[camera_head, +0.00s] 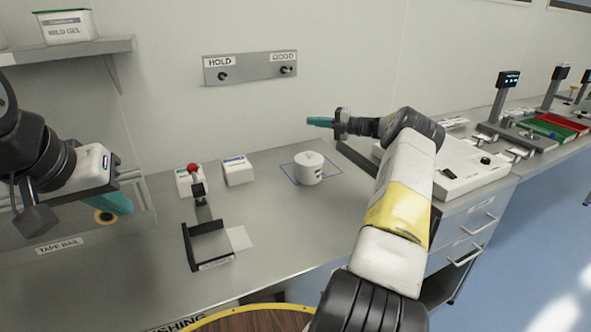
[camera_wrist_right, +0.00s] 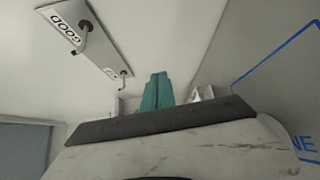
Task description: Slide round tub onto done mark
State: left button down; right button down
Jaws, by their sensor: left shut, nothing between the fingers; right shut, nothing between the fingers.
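The round tub (camera_head: 308,170) is white with a lid and a small knob. It stands upright on the steel bench in the head view, on the blue-outlined mark (camera_head: 333,173). Its base looks close to the front line; I cannot tell if it crosses it. Part of a blue outline (camera_wrist_right: 285,45) with the letters "NE" shows in the right wrist view. My right gripper (camera_head: 320,122), teal-fingered, is shut and empty, raised above and behind the tub; its fingers show in the wrist view (camera_wrist_right: 156,91). My left gripper (camera_head: 119,204) is shut and empty at the far left, away from the tub.
A HOLD/GOOD hook plate (camera_head: 250,67) is on the wall. White equipment (camera_head: 455,165) stands right. Bench before the tub is clear.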

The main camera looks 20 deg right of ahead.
jog(key=d+m, duration=0.1)
jog(key=d, duration=0.1)
send_over(322, 167)
jog(key=s+a, duration=0.5)
jog(key=a, duration=0.1)
jog(key=f, duration=0.2)
jog(key=shift+t, duration=0.4)
jog(key=f, duration=0.9)
jog(key=shift+w+d, duration=0.5)
jog(key=shift+w, duration=0.2)
jog(key=w+d, duration=0.1)
jog(key=w, duration=0.1)
jog(key=w+d, duration=0.1)
jog(key=w, duration=0.1)
jog(key=w+d, duration=0.1)
jog(key=w, duration=0.1)
jog(key=shift+s, duration=0.1)
